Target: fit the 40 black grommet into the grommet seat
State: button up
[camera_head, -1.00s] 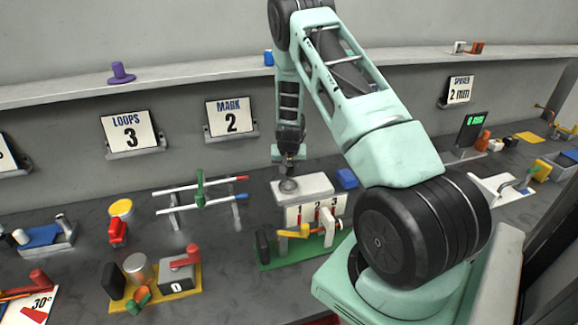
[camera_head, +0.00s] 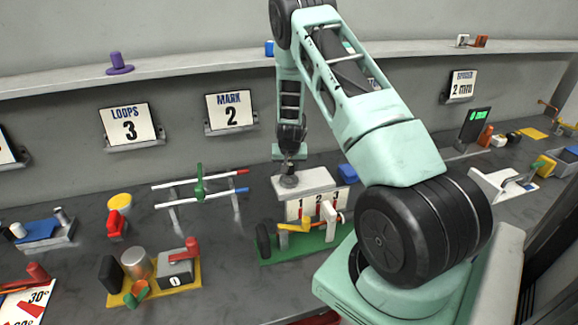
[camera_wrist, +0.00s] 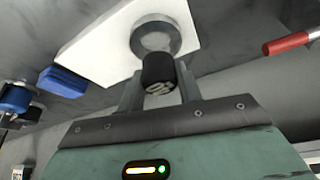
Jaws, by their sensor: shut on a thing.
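My gripper (camera_wrist: 158,90) is shut on the black grommet (camera_wrist: 158,70), a short dark cylinder with a pale marking on its near end that I cannot read clearly. The grommet seat (camera_wrist: 148,24), a grey metal ring, lies on a white block (camera_wrist: 95,48). In the wrist view the grommet overlaps the ring's near edge, and the ring's centre shows beyond it. I cannot tell whether they touch. In the head view my gripper (camera_head: 289,166) is just above the seat (camera_head: 289,182) at the block's left end; the grommet is not clear there.
A blue block (camera_head: 347,173) stands right of the white block. In front is a green base (camera_head: 300,248) with a numbered 1-2-3 card (camera_head: 317,207) and a yellow handle (camera_head: 294,227). A rack with two white rods (camera_head: 200,187) stands to the left.

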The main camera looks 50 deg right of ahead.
aim_at(289, 175)
jog(key=shift+f+b, duration=1.35)
jog(key=shift+f, duration=0.55)
jog(key=shift+s+a+f+b, duration=0.15)
jog(key=shift+s+f+b, duration=0.1)
jog(key=shift+b, duration=0.2)
jog(key=o, duration=0.9)
jog(key=shift+o, duration=0.2)
jog(key=shift+s+r, duration=0.1)
jog(key=shift+r, duration=0.25)
jog(key=b+v, duration=0.2)
jog(key=v, duration=1.5)
jog(key=shift+w+r, duration=0.25)
jog(key=shift+r, duration=0.1)
